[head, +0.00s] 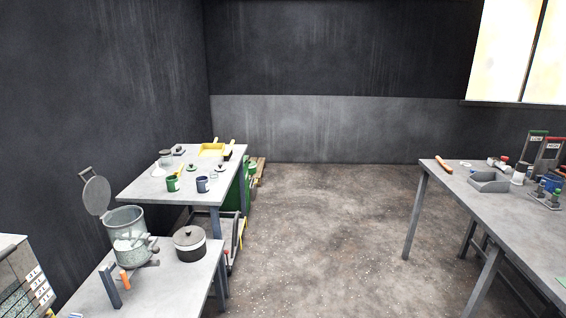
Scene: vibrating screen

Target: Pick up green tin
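A small green tin (172,184) stands upright on the grey table (140,189) at the left, near its front edge. A small green-topped object (191,168) lies behind the two tins. My gripper is not in the head view.
A yellow tray (211,149) lies at the far table's back. Another table (462,189) stands at the right. The floor (330,230) between is clear.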

